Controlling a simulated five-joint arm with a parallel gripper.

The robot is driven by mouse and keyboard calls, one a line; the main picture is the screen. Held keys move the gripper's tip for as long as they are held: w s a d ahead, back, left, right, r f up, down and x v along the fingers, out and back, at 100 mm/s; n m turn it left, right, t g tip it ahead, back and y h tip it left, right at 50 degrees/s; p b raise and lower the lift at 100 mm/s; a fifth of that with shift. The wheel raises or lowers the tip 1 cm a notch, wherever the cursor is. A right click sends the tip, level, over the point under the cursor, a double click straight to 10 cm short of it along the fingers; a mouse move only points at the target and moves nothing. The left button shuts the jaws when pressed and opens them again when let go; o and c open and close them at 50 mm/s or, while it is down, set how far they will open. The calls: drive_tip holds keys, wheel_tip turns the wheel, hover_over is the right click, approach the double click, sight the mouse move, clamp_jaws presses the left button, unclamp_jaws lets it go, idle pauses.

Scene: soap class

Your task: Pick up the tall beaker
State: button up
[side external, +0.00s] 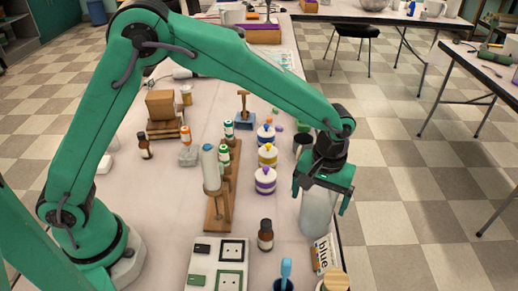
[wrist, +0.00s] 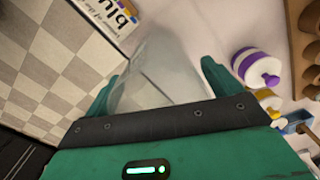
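The tall beaker (side external: 318,219) is a pale, translucent vessel standing upright near the table's right edge. It also shows in the wrist view (wrist: 160,85), between my two green fingers. My gripper (side external: 320,202) points down over the beaker, with one finger on each side of its upper part. In the wrist view my gripper (wrist: 164,68) has its fingers spread wide, with a small gap showing beside the right finger. The beaker's rim is hidden by my gripper.
A white jar with a purple band (side external: 265,181) stands left of the beaker, with yellow and blue ones behind. A "blue" labelled box (side external: 324,254) and a brown bottle (side external: 265,235) are in front. A wooden rack (side external: 220,204) stands further left. The table edge is close on the right.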

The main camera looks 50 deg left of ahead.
drive_tip(key=c, duration=1.1)
drive_tip(key=shift+r, duration=0.1)
drive_tip(key=shift+c, duration=0.2)
drive_tip(key=shift+r, duration=0.85)
drive_tip(key=s+d+r, duration=0.5)
drive_tip(key=s+r, duration=0.4)
drive_tip(key=s, duration=0.1)
drive_tip(key=shift+s+d+r, duration=0.15)
drive_tip(key=shift+d, duration=0.15)
